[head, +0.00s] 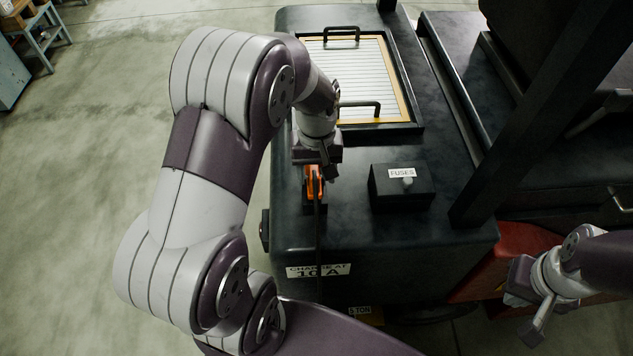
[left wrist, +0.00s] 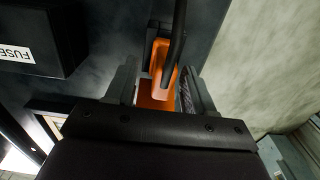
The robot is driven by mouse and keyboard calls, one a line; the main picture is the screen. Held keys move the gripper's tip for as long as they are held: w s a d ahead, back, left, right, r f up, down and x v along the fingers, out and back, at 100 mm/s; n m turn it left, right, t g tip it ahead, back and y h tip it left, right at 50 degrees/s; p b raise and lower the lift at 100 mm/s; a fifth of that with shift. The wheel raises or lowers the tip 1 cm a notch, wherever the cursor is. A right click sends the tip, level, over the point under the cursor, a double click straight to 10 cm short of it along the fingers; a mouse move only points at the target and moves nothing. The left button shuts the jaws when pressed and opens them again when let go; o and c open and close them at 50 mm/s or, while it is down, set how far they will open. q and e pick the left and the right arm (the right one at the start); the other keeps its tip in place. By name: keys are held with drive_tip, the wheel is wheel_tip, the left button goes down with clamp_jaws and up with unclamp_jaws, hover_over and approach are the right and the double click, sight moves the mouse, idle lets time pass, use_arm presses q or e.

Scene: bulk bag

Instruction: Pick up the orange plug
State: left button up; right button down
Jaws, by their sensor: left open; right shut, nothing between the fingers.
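The orange plug (head: 312,184) sits on the dark top of the truck body, near its left edge, with a black cable running from it toward the front. My left gripper (head: 318,170) is directly over the plug and covers part of it in the head view. In the left wrist view the orange plug (left wrist: 163,75) lies between the two open fingers of my left gripper (left wrist: 160,85), with the cable crossing over it. I cannot tell whether the fingers touch it. My right gripper (head: 533,305) is shut and empty at the lower right, away from the plug.
A black box labelled FUSES (head: 402,186) stands right of the plug. Behind is a yellow-framed panel (head: 362,82) with black handles. A dark post (head: 520,110) slants up at the right. Open concrete floor (head: 90,130) lies to the left.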

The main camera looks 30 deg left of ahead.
use_arm(q)
drive_tip(key=shift+a+f, duration=0.25)
drive_tip(key=shift+f, duration=0.3)
drive_tip(key=shift+a+f, duration=0.25)
drive_tip(key=shift+f, duration=0.3)
drive_tip(key=shift+d, duration=0.1)
drive_tip(key=shift+d+r, duration=0.1)
drive_tip(key=shift+d, duration=0.05)
drive_tip(key=c, duration=1)
